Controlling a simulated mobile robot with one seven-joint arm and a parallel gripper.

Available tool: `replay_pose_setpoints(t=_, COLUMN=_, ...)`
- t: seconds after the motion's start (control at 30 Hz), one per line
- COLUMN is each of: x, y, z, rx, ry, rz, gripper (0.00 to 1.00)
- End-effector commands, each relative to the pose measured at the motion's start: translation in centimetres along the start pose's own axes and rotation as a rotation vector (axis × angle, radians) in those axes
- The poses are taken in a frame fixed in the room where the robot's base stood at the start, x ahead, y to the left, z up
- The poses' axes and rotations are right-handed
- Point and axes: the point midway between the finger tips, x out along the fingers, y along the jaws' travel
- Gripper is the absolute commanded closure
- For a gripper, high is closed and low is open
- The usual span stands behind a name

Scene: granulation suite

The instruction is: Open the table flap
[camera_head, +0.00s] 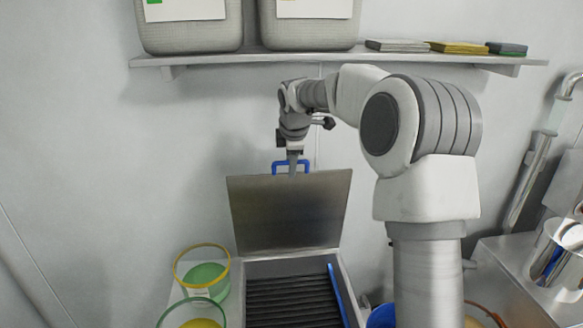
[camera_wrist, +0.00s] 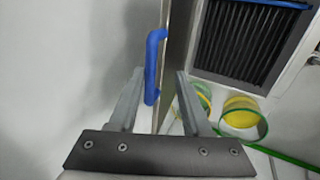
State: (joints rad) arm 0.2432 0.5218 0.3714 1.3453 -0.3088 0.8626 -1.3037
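The table flap (camera_head: 290,212) is a flat metal panel that stands raised, nearly upright, at the back of the table. Its blue handle (camera_head: 291,166) is at the top edge. In the wrist view the flap (camera_wrist: 174,60) shows edge-on, with the blue handle (camera_wrist: 152,65) on its left side. My gripper (camera_head: 292,168) is at the flap's top edge by the handle. In the wrist view my gripper's fingers (camera_wrist: 157,88) are apart, with the flap's edge and the handle's lower end between them. I cannot tell whether either finger touches them.
Below the flap is an opening with a dark slatted grille (camera_head: 292,302). Yellow and green rimmed containers (camera_head: 203,272) stand left of it. A wall shelf (camera_head: 330,57) with large bins (camera_head: 188,25) hangs above. A metal vessel (camera_head: 556,252) stands on the right-hand surface.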

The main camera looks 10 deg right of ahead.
Motion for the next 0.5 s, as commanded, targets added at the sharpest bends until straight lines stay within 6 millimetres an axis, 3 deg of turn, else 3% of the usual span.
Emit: replay_pose_setpoints(t=0.5, x=-0.50, y=-0.40, z=0.01, rx=0.001, ry=0.000, rz=0.000, gripper=0.53)
